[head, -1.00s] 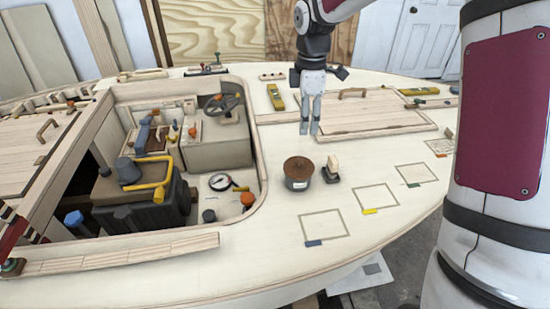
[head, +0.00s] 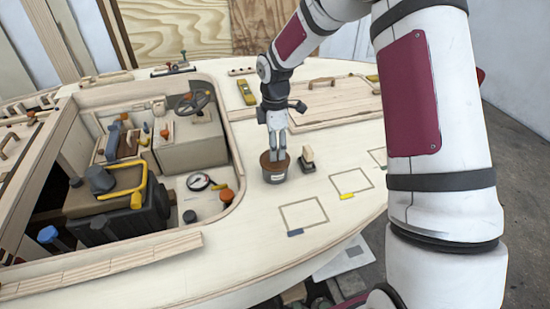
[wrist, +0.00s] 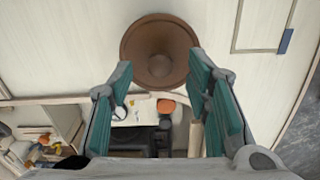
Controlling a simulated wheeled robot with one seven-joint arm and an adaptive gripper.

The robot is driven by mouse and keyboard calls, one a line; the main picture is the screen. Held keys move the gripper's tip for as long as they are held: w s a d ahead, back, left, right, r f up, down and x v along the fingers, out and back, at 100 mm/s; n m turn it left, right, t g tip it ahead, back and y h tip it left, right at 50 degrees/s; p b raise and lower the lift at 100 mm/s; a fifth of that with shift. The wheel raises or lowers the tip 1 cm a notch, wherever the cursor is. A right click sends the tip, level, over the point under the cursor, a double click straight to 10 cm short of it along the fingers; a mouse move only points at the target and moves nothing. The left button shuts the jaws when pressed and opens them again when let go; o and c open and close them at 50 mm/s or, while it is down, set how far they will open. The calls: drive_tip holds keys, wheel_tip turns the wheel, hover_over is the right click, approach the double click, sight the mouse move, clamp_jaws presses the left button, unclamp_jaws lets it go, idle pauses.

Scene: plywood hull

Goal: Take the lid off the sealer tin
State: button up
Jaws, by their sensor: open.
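The sealer tin (head: 275,176) is a grey tin with a pale label, standing upright on the cream deck. Its brown round lid (head: 268,163) is on top; in the wrist view the lid (wrist: 146,40) shows from above with a raised centre knob. My gripper (head: 277,157) points down just above the lid in the head view. In the wrist view my gripper (wrist: 160,75) has its two green-padded fingers apart, with the lid beyond and between the tips. Nothing is held. I cannot tell whether the tips touch the lid.
A small block with a pale top (head: 308,160) stands close right of the tin. The open cockpit (head: 232,195) lies to the left, with a gauge (head: 199,182) and an orange knob (head: 226,196). Marked rectangles (head: 304,215) lie on clear deck to the right.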

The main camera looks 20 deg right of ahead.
drive_tip(key=shift+f, duration=1.2)
drive_tip(key=c, duration=0.8)
drive_tip(key=shift+r, duration=0.1)
